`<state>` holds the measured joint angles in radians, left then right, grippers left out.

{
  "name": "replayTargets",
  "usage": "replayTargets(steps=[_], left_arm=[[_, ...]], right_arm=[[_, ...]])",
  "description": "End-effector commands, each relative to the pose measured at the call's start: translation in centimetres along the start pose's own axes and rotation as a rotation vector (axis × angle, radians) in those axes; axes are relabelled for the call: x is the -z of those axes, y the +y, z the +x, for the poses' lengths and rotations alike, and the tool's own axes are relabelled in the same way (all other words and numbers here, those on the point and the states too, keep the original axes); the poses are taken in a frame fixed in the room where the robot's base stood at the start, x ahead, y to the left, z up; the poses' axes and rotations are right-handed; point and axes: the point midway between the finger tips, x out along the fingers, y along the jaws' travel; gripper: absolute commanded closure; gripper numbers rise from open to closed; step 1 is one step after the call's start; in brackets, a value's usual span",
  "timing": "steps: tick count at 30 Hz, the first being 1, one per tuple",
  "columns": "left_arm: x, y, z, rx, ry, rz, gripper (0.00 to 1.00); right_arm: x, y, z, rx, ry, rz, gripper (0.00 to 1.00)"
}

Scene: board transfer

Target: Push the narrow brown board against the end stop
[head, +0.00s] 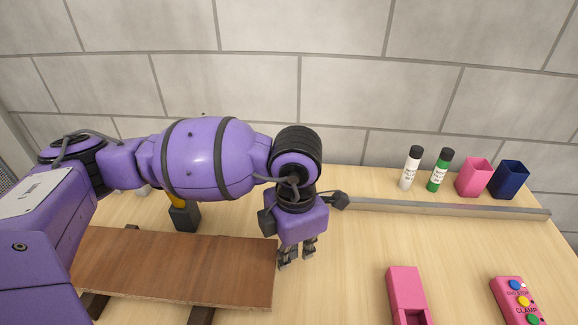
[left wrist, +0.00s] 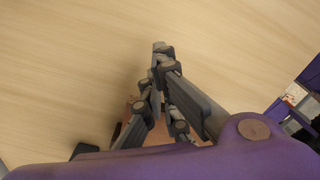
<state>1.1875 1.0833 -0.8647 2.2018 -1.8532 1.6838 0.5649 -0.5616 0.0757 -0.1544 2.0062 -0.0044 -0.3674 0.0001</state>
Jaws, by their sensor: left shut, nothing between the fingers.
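The brown board (head: 180,270) lies at the left of the head view on dark supports (head: 199,315). My left arm hides part of its left side. My left gripper (head: 296,259) points down just right of the board's right end, fingers closed and empty. I cannot tell whether the fingers touch that end. In the left wrist view the closed fingertips (left wrist: 160,50) are over bare wood tabletop. I cannot tell for certain which thing is the end stop. My right gripper is out of view.
A long grey rail (head: 450,208) runs along the back right. Behind it stand a white bottle (head: 409,171), a green bottle (head: 438,172), a pink cup (head: 473,178) and a navy cup (head: 509,181). A pink block (head: 406,285) and a pink button box (head: 516,302) are at front right.

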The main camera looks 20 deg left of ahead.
Motion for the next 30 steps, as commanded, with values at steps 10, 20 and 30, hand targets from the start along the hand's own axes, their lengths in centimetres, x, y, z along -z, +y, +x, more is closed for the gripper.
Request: replayTargets(steps=[10, 20, 30], left_arm=[[0.2, 0.0, 0.0, 0.0, 0.0, 0.0, 1.0], [2.1, 0.1, 0.1, -0.002, 0.005, 0.0, 1.0], [1.9, 0.6, 0.2, -0.004, 0.009, -0.004, 1.0]], right_arm=[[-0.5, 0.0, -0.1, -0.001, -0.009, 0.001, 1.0], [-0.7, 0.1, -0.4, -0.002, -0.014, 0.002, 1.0], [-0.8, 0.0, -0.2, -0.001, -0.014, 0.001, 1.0]])
